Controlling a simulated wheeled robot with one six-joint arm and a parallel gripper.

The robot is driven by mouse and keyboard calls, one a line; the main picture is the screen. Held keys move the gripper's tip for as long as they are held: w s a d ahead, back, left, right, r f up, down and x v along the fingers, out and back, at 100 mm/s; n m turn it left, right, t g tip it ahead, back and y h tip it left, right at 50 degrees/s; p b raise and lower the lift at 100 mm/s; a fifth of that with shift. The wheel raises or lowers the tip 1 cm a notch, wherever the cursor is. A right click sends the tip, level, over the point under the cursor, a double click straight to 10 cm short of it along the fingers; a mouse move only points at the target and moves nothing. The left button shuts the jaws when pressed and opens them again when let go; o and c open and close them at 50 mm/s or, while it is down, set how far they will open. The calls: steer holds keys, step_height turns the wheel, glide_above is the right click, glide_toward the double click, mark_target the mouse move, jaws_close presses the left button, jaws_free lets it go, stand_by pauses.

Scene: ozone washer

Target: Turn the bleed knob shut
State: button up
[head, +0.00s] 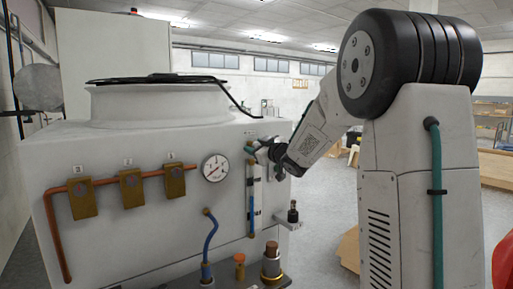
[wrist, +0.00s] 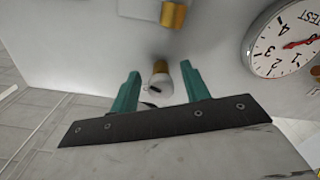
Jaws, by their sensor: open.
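My gripper (head: 262,156) is at the upper right of the white machine's front panel, right of the pressure gauge (head: 215,168). In the wrist view its two teal fingers (wrist: 160,71) stand apart. A small pale round knob (wrist: 158,87) with a brass part beside it shows between them, close to the panel. It looks like the bleed knob, but I see no label. The fingers are on either side of it, and I cannot tell whether either touches. In the head view my gripper hides the knob. The gauge (wrist: 287,42) also shows at the wrist view's upper right.
A vertical blue tube (head: 250,205) runs below my gripper.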

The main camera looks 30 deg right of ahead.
steer(key=c, duration=1)
steer(key=shift+n, duration=0.3)
steer(key=n, duration=0.3)
steer(key=shift+n, duration=0.4)
steer(key=n, duration=0.4)
steer(key=shift+n, duration=0.3)
steer(key=n, duration=0.7)
steer(key=shift+r, duration=0.1)
steer(key=n, duration=0.6)
steer(key=shift+n, duration=0.3)
